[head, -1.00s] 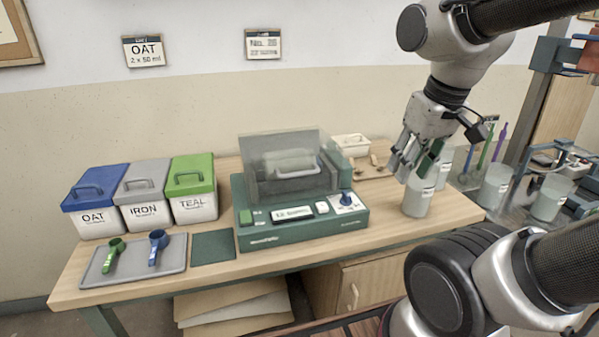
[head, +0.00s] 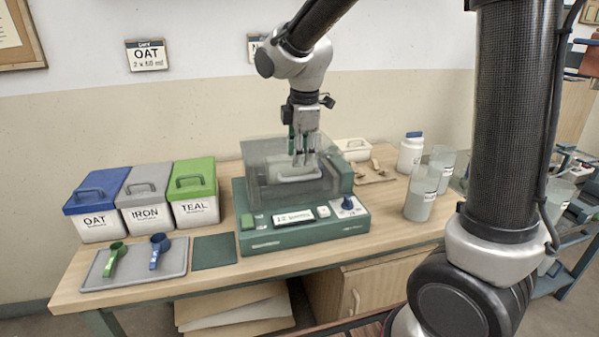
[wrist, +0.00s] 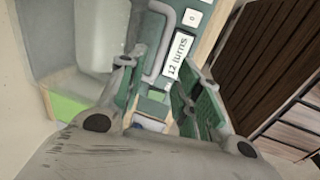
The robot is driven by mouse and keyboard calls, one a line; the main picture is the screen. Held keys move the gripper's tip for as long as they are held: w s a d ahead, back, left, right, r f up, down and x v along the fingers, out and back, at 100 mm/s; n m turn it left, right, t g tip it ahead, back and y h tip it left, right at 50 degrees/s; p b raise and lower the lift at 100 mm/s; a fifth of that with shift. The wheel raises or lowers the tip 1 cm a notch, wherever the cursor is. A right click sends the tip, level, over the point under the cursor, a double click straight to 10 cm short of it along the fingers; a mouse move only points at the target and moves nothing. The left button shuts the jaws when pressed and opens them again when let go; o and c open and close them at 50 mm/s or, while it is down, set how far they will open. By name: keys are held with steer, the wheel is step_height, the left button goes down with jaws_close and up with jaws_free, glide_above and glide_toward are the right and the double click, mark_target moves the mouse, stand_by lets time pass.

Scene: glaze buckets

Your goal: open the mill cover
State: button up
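The mill (head: 290,237) is a green machine with a front panel on the workbench. Its clear, smoky cover (head: 262,165) sits over the top and looks down. A pale grey bar handle shows on the cover (head: 300,178). In the wrist view the handle (wrist: 163,48) lies in the gap between my fingers, with no clear contact. My gripper (head: 303,160) points down over the cover, fingers apart and empty; its green-padded fingers also show in the wrist view (wrist: 160,95). The fingers partly hide the cover's back.
Lidded bins marked OAT (head: 96,222), IRON (head: 147,214) and TEAL (head: 195,208) stand left. A grey tray (head: 135,283) holds two scoops. Right of the mill stand clear cups (head: 420,200) and a blue-capped white bottle (head: 411,155). A white tub (head: 352,150) is behind.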

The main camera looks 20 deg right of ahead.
mark_target(300, 178)
steer(key=f, duration=0.4)
steer(key=w+f, duration=0.1)
steer(key=f, duration=0.1)
steer(key=shift+w+f, duration=0.1)
steer(key=shift+f, duration=0.15)
steer(key=shift+c, duration=0.4)
jaws_close()
